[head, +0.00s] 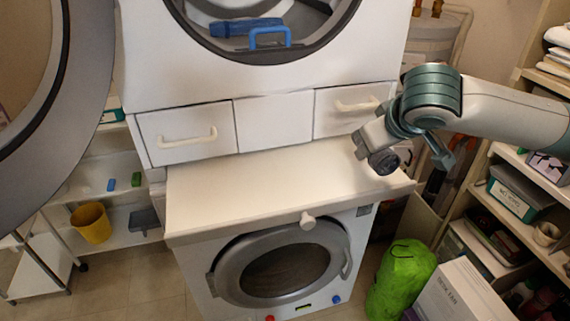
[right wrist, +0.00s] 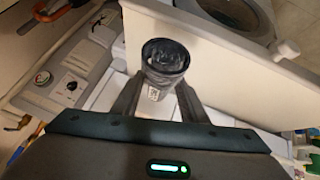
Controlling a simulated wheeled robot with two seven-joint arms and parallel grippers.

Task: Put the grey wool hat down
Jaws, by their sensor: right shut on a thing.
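My right gripper (head: 383,150) comes in from the right in the head view, over the right end of the white board (head: 265,195) between the two machines. It is shut on a dark grey, roll-shaped thing (right wrist: 165,60), which I take to be the grey wool hat. A small white printed patch shows on its side, and its round end shows in the head view (head: 386,163). The right gripper (right wrist: 158,100) has one finger on each side of it in the right wrist view. I cannot tell whether it touches the board. My left gripper is not in view.
The board's top is otherwise clear. A drawer unit (head: 272,121) stands behind it, and the lower washing machine (head: 365,235) is beneath. An open round door (head: 88,75) is at left. A green bag (head: 402,280) and shelves with boxes (head: 510,200) are at right.

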